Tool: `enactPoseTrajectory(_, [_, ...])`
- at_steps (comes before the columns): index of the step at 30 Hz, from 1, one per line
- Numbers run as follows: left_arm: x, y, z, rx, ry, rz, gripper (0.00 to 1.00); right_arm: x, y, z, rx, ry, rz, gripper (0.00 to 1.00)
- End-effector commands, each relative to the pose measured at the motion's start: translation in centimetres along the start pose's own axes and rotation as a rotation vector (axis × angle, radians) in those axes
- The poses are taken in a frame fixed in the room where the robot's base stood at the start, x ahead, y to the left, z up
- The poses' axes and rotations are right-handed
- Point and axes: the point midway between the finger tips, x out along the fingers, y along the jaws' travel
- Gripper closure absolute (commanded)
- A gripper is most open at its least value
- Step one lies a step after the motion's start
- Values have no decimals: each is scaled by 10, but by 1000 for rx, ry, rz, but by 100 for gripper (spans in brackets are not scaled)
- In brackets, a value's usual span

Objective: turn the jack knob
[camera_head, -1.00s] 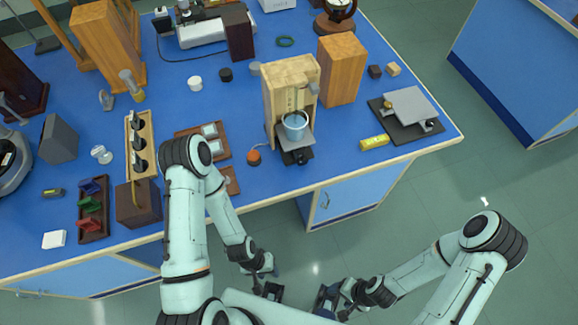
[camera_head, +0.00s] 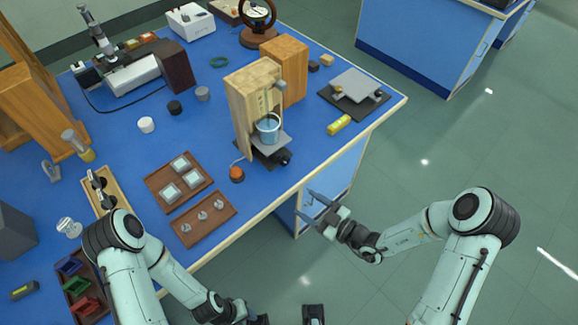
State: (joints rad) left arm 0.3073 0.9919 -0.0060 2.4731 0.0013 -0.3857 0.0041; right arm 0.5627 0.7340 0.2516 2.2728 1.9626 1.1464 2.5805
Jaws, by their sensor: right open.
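A small platform with a dark base and a black knob (camera_head: 284,158) at its front stands at the foot of a wooden stand (camera_head: 240,108). A blue beaker (camera_head: 268,129) rests on this platform. A second jack-like device (camera_head: 357,84), a grey plate over a black base, stands near the table's right corner. I cannot tell which one the task means. My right gripper (camera_head: 307,206) is open and empty, in front of the table edge, below and apart from the black knob. My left gripper (camera_head: 259,320) is low at the bottom edge, mostly cut off.
An orange-topped object (camera_head: 237,174) stands left of the platform, close to the front edge. A brown tray (camera_head: 204,218) with small metal pieces lies left of it. A wooden block (camera_head: 292,70) stands behind.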

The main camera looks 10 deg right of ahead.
Motion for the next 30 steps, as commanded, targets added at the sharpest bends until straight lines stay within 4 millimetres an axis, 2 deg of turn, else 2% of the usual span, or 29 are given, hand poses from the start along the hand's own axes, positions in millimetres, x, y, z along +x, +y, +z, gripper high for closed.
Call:
enactPoseTrajectory(1, [1,0,0,0,0,0,57,-1,16,-2,69,12,66,37])
enactPoseTrajectory(3, [2,0,0,1,-1,0,57,-3,32,-4,145,31,130,37])
enactPoseTrajectory(6, [2,0,0,1,-1,0,57,-1,44,-7,198,47,173,37])
enactPoseTrajectory(11, [2,0,0,0,-1,0,57,17,48,-8,207,52,176,37])
enactPoseTrajectory(24, [0,0,0,0,0,0,57,104,62,-11,203,49,174,37])
enactPoseTrajectory(30, [-2,1,0,0,1,0,57,124,67,-11,205,47,176,37])
